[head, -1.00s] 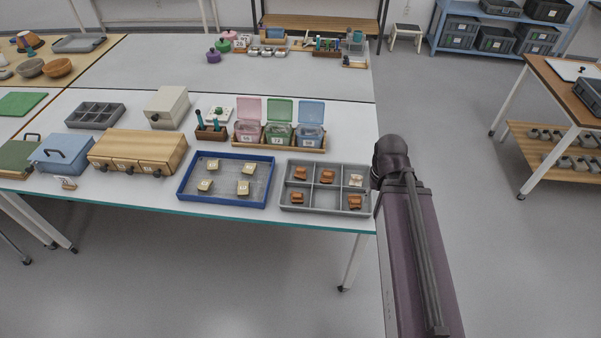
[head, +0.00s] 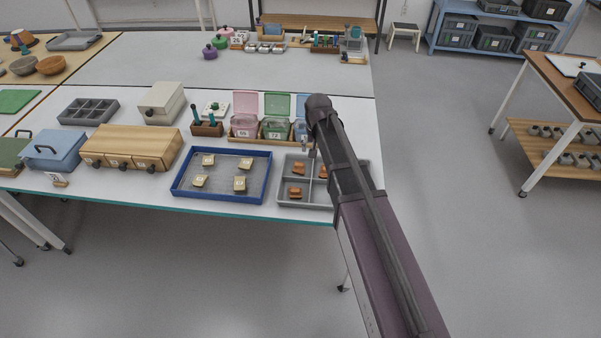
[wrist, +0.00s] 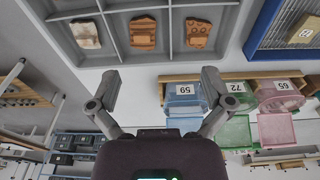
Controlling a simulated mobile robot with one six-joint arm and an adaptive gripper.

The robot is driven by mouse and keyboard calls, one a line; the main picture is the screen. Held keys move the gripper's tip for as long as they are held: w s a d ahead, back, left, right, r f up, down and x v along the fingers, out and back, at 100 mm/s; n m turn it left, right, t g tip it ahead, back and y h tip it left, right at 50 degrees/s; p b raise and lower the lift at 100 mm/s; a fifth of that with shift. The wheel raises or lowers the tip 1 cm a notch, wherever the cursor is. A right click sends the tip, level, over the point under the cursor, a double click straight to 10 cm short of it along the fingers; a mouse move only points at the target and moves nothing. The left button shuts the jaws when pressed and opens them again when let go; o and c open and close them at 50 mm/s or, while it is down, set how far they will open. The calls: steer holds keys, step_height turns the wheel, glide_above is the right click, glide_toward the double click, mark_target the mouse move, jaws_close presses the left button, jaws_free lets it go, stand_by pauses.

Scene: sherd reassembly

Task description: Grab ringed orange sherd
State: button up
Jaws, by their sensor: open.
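The grey compartment tray (head: 291,205) holds sherds. In the wrist view, an orange sherd with band-like lines (wrist: 143,32) lies in the middle compartment, and an orange sherd with dots (wrist: 199,33) lies to its right. A whitish sherd (wrist: 86,34) lies to their left. My gripper (wrist: 158,84) is open and empty, its fingers spread apart below the tray edge in that view, clear of the sherds. In the head view two orange sherds show at the tray's left, one far (head: 298,168) and one near (head: 295,193); my arm hides much of the right side.
A blue-rimmed tray (head: 176,188) with several pale sherds stands left of the grey tray. Lidded pink (head: 244,123), green (head: 276,129) and blue bins stand behind it, close to my arm. The table's front edge is just before the trays.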

steer(key=w+a+f, duration=0.1)
steer(key=w+a, duration=0.3)
steer(key=a, duration=0.2)
steer(key=shift+w+a+b, duration=0.15)
steer(key=shift+a+b, duration=0.05)
steer(key=shift+b, duration=0.2)
steer(key=shift+f, duration=0.15)
steer(key=b, duration=0.8)
glide_above(299, 165)
steer(key=s, duration=0.1)
step_height(299, 165, down, 8)
steer(key=shift+s+d, duration=0.1)
steer(key=shift+s, duration=0.05)
steer(key=shift+f, duration=0.2)
steer(key=shift+f+b, duration=0.1)
steer(key=shift+b, duration=0.25)
steer(key=shift+w+f+b, duration=0.25)
steer(key=shift+f+b, duration=0.55)
steer(key=shift+w+f+b, duration=0.2)
steer(key=shift+f+b, duration=0.65)
steer(key=shift+w+f+b, duration=0.25)
steer(key=shift+f+b, duration=0.55)
steer(key=c, duration=1.2)
